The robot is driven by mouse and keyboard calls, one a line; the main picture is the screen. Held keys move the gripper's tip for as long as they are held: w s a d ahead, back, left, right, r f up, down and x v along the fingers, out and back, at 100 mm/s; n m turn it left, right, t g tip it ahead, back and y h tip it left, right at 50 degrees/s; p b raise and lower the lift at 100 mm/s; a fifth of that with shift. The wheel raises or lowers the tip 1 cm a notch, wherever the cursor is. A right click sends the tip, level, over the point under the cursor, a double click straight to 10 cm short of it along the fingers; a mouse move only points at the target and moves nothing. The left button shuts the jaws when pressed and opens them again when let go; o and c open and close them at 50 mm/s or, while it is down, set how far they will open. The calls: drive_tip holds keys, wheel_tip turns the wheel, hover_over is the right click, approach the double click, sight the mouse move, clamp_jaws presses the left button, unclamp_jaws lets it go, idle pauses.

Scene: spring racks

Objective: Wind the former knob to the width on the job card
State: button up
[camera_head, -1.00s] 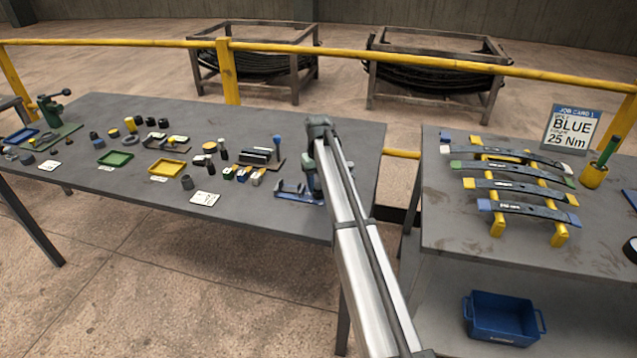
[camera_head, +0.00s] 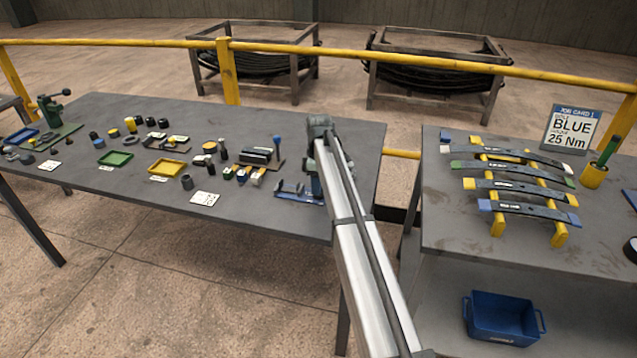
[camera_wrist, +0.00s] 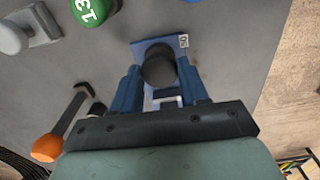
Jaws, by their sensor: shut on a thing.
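The former is a blue plate with a dark round knob (camera_wrist: 158,68) and a small label (camera_wrist: 183,41) at one corner. In the head view the blue former (camera_head: 291,194) lies near the right front of the left table, partly hidden by my arm. My gripper (camera_wrist: 160,80) is over it, with blue fingers on either side of the knob, shut on it. The job card (camera_head: 571,130) stands at the back of the right table and reads "BLUE" and "25 Nm". I cannot read a width on it.
An orange-handled tool (camera_wrist: 48,147) and a green-capped part (camera_wrist: 90,10) lie close to the former. Blocks, a green tray (camera_head: 115,158) and a yellow tray (camera_head: 167,167) fill the left table. Leaf springs (camera_head: 515,186) sit on a yellow rack on the right table.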

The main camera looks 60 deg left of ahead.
drive_tip(key=shift+n, duration=0.8)
drive_tip(key=o, duration=1)
drive_tip(key=shift+o, duration=0.2)
wheel_tip(320, 180, up, 14)
drive_tip(key=shift+f, duration=0.1)
